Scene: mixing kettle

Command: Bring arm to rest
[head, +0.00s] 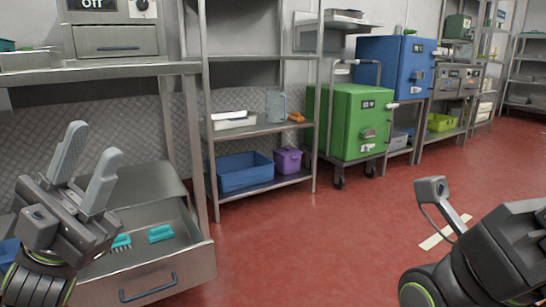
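My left gripper (88,172) is at the lower left of the head view, above the open steel drawer (190,277). Its two pale grey fingers point up and stand apart, with nothing between them. My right arm comes in at the lower right, over the red floor. The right gripper's fingers are not visible in this view. The small black camera on a bent stalk beside that arm is mine.
Teal brushes (161,233) lie in the drawer. A steel shelf (262,130) holds a blue bin (243,174), a purple container (288,160) and a clear jug (276,106). A green box (361,120) stands on a wheeled cart. The red floor (330,245) in the middle is clear.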

